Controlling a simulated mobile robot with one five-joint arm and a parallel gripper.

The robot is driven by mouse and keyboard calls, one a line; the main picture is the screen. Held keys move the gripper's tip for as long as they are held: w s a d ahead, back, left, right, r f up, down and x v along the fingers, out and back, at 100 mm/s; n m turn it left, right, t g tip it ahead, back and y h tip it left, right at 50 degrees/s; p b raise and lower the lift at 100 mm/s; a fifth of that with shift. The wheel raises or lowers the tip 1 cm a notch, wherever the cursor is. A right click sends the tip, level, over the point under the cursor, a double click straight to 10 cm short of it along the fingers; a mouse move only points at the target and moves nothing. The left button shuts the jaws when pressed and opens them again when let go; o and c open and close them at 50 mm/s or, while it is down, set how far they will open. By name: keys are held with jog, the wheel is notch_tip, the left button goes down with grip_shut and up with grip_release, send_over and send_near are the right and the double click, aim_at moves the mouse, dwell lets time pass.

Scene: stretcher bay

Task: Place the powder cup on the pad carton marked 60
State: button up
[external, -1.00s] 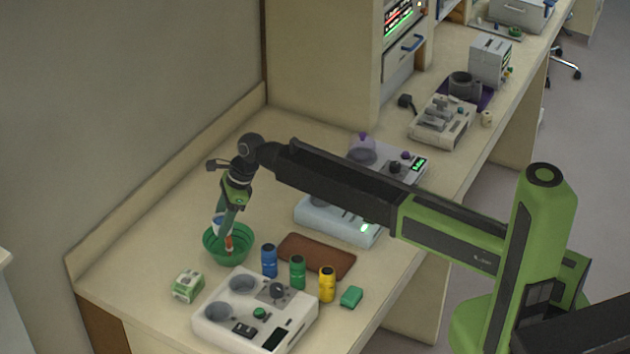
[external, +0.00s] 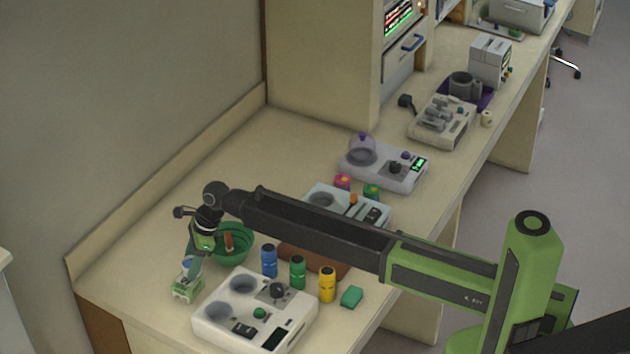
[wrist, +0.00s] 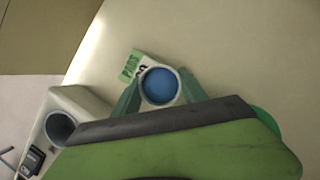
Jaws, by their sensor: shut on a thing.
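My gripper (external: 188,275) is shut on the powder cup, a white round cup with blue powder inside. The cup (wrist: 159,86) shows upright between my two fingers in the wrist view. The pad carton (external: 184,295) is a small white and green box at the front left of the bench. My gripper is right over it. In the wrist view the carton (wrist: 131,67) shows partly beneath the cup, with "PADS" readable and its number mostly covered. I cannot tell whether the cup touches the carton's top.
A green bowl (external: 243,252) with a reddish-brown thing in it stands just behind my gripper. A white device (external: 225,325) with round wells is right of the carton. Blue (external: 269,262), green (external: 298,272) and yellow (external: 327,285) bottles stand behind it. Bench left of the carton is clear.

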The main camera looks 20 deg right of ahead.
jog(key=shift+r, duration=0.2)
jog(key=shift+f, duration=0.2)
jog(key=o, duration=1.3)
jog(key=shift+o, duration=0.2)
jog(key=shift+r, duration=0.15)
jog(key=shift+r+p, duration=0.3)
jog(key=shift+p, duration=0.15)
jog(key=p+v, duration=1)
jog(key=v, duration=0.1)
jog(key=shift+d+r, duration=0.15)
jog(key=shift+d, duration=0.1)
